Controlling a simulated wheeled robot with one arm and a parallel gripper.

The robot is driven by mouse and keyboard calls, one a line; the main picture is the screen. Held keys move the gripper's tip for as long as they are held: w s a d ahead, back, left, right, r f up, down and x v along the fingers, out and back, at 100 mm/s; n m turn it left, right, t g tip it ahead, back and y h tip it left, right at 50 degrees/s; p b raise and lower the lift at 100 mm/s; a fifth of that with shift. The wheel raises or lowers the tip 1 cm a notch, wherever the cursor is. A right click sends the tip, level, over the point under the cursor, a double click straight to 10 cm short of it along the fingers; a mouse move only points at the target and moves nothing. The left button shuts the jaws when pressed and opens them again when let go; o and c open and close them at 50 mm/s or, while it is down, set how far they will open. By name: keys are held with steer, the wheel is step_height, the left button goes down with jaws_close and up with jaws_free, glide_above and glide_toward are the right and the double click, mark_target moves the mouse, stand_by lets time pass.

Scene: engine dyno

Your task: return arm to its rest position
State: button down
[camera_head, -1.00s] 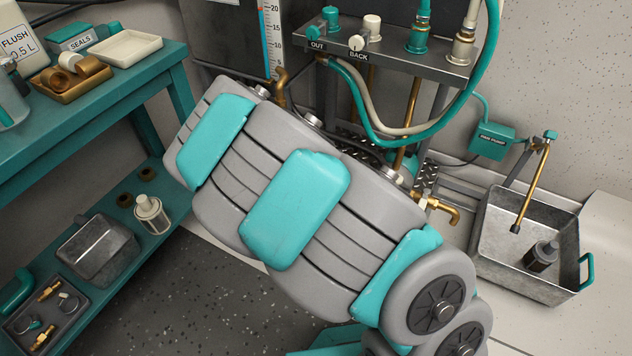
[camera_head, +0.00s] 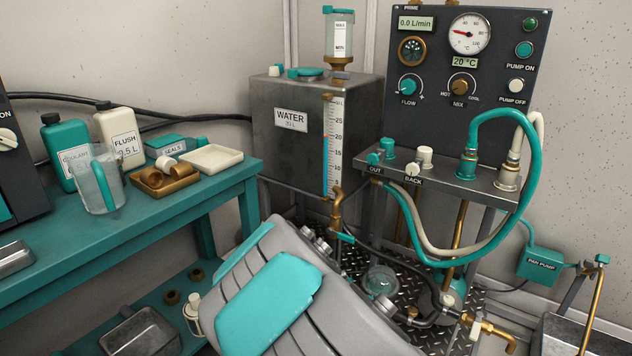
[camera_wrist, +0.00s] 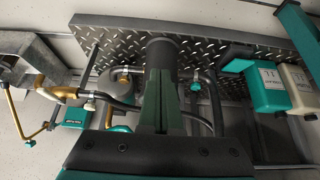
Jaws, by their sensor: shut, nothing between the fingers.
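My arm (camera_head: 290,295), grey with teal pads, fills the bottom middle of the head view and leans up toward the left. Its far end is out of that frame. In the wrist view, my gripper (camera_wrist: 162,48) shows as dark fingers standing together in the middle, shut and empty. Behind the fingertips is a metal tread plate (camera_wrist: 210,38). No object is touching the fingers that I can see.
The teal bench (camera_head: 225,180) at left holds bottles, a jug (camera_head: 98,182) and trays. The water tank (camera_head: 270,155), control panel (camera_head: 440,80) and looped hoses (camera_head: 522,190) stand behind my arm. The pan pump (camera_head: 540,263) is at right, with brass pipes near my arm.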

steer(key=s+d+r+n+g+y, duration=0.15)
steer(key=s+r, duration=0.35)
steer(key=s, duration=0.6)
steer(key=s+d+r+n+g+y, duration=0.1)
steer(key=s+d+r+n+g, duration=0.3)
steer(key=s, duration=0.7)
steer(key=s+a+r+n+g+y, duration=0.15)
steer(key=s+r, duration=0.45)
steer(key=s, duration=0.6)
step_height(320, 180, up, 13)
steer(key=d+p, duration=0.1)
steer(key=p, duration=1.2)
steer(key=shift+w, duration=0.3)
